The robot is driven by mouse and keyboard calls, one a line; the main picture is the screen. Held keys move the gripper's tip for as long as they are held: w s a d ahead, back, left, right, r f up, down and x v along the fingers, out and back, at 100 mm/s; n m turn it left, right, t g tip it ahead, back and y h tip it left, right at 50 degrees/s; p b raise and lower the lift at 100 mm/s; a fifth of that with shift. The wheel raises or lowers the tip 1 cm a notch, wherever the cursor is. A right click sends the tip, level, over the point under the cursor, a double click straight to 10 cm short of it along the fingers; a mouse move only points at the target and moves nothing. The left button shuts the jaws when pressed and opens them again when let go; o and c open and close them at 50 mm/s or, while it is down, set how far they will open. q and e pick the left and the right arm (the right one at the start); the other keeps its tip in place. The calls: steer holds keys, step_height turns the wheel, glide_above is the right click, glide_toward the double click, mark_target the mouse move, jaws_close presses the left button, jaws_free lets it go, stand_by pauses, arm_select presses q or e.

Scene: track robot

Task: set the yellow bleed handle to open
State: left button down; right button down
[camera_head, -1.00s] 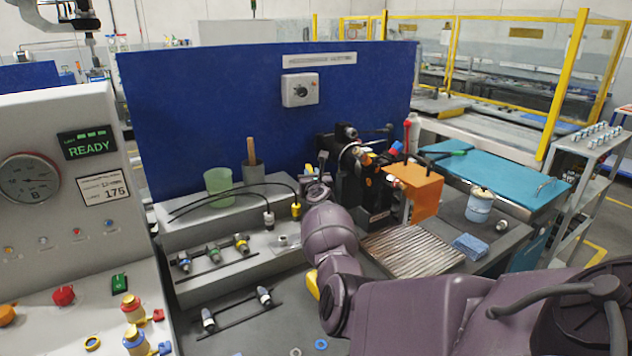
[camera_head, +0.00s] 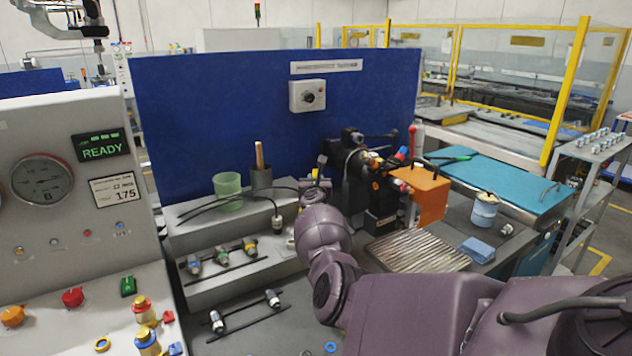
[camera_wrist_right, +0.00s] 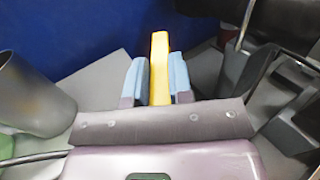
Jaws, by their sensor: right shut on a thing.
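The yellow bleed handle (camera_wrist_right: 159,50) is a flat yellow bar in the right wrist view, standing up between my blue-grey finger pads. My right gripper (camera_wrist_right: 157,70) is shut on it, with a pad on each side, and the bar reaches past the fingertips. In the head view my right gripper (camera_head: 316,180) is small and partly hidden by my own wrist, beside the black test fixture (camera_head: 381,198). The handle's base and any open or closed marks cannot be made out. My left gripper is not in view.
A green cup (camera_head: 228,192) and black hoses (camera_head: 222,211) lie left of my wrist on the grey step (camera_head: 210,291). A blue panel (camera_head: 230,105) closes the back.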

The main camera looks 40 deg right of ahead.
stand_by(0.3)
steer(key=c, duration=1)
jaws_free()
steer(key=shift+r+p, duration=4.1)
steer(key=shift+r, duration=5.85)
